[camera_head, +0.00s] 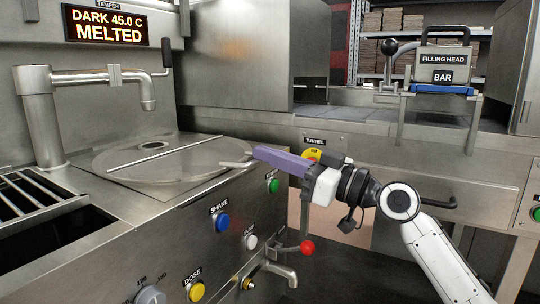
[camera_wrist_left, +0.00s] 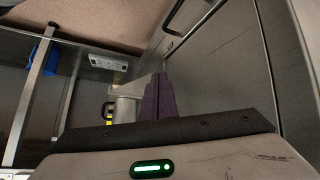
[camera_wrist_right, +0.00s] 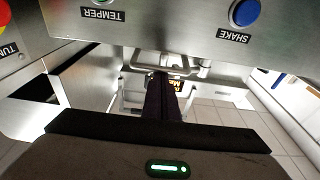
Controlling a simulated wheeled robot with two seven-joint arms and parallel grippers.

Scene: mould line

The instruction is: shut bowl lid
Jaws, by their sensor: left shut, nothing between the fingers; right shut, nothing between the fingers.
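The bowl lid (camera_head: 185,163) is a round, pale plate in the steel counter at left in the head view. It looks to lie flat over the bowl, whose inside is hidden. A thin straight bar (camera_head: 139,157) crosses it, and a small tab handle (camera_head: 234,164) sticks out at its right edge. My right gripper (camera_head: 257,152) is shut and empty, its purple fingertips close beside that tab; I cannot tell if they touch. Its shut fingers also show in the right wrist view (camera_wrist_right: 160,84). My left gripper (camera_wrist_left: 159,82) is shut and empty, away from the lid.
A steel spout (camera_head: 100,77) stands behind the lid. A display (camera_head: 105,25) reads "DARK 45.0 C MELTED". Buttons, including the blue SHAKE button (camera_head: 222,222), and a red-knobbed lever (camera_head: 307,247) are on the front panel. The filling head (camera_head: 445,62) stands at the back right.

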